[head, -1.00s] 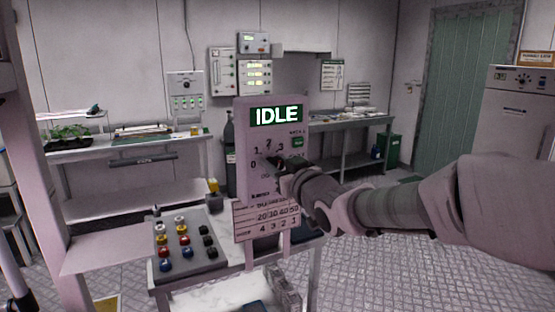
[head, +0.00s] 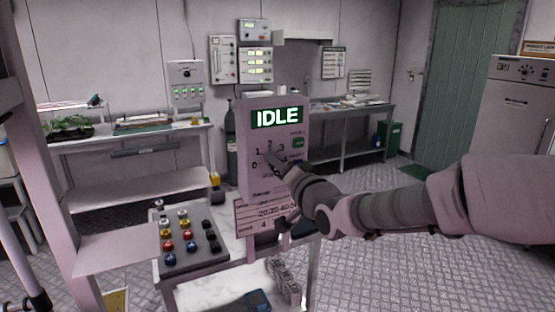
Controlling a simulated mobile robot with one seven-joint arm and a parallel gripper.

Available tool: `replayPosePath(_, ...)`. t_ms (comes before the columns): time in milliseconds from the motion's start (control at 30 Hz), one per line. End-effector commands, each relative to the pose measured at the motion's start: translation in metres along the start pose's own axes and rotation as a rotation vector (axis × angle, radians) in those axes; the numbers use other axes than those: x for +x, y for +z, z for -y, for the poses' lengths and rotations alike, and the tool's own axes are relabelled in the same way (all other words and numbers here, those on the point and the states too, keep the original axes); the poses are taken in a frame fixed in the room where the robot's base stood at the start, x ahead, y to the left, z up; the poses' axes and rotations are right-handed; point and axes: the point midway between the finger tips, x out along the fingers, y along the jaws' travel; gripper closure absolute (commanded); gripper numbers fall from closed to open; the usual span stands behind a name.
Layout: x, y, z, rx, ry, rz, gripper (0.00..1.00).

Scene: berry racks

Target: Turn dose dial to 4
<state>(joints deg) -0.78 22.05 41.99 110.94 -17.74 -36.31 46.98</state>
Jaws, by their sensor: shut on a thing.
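The dosing panel (head: 262,188) stands upright on the bench, with a lit green display (head: 277,117) reading IDLE. Below the display is the dose dial's printed number ring; 0, 1 and 2 show on its left and top. My gripper (head: 277,162) is at the dial, shut on it, and it hides most of the dial and the numbers on the right. I cannot tell which number the dial points at. A small green button (head: 298,142) is right of the ring. A label plate (head: 250,215) with printed numbers is below the panel, partly covered by my arm.
A grey box with several coloured knobs (head: 206,251) sits on the bench left of the panel. A side table with a plant (head: 65,128) stands at the back left. A fridge-like cabinet (head: 515,115) is at the right. The floor at right is open.

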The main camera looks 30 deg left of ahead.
Motion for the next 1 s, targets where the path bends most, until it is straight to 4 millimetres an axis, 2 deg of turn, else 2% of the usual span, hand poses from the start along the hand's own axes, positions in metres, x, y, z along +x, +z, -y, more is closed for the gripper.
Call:
replayPosePath(200,-0.0001,-0.0011,-0.0002,0.193,0.002,0.001,1.0)
replayPosePath(500,-0.0001,-0.0006,-0.001,0.387,0.001,0.0,1.0)
replayPosePath(1000,-0.0001,0.0004,-0.0015,0.488,0.0,0.0,1.0)
